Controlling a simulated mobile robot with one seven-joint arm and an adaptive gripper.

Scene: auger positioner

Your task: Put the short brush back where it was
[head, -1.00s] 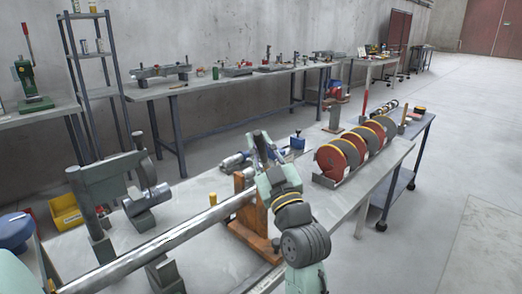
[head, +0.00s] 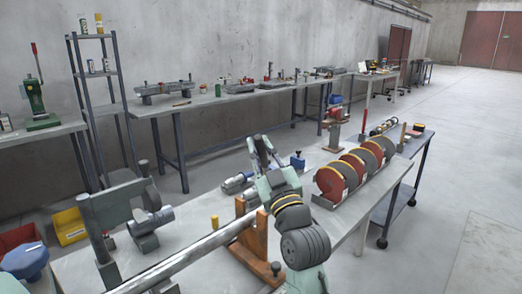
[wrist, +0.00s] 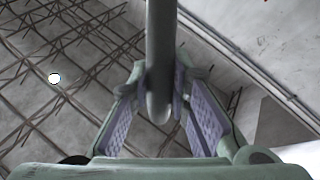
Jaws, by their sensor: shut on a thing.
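My gripper (head: 260,149) points up above the near workbench, beyond the long steel tube (head: 200,246). In the wrist view its two padded fingers (wrist: 160,105) close around a dark grey, round-ended rod (wrist: 161,55), which I take for the short brush. The rod runs out of the top of that view between the fingers. No bristles show, and its far end is out of the picture. In the head view the held thing is too small to make out. I cannot tell which place the brush came from.
A wooden V-stand (head: 256,238) holds the tube close below my arm. A rack of red and grey discs (head: 332,185) stands to the right. A grey clamp frame (head: 118,205) stands left. Open floor (head: 460,160) is at right.

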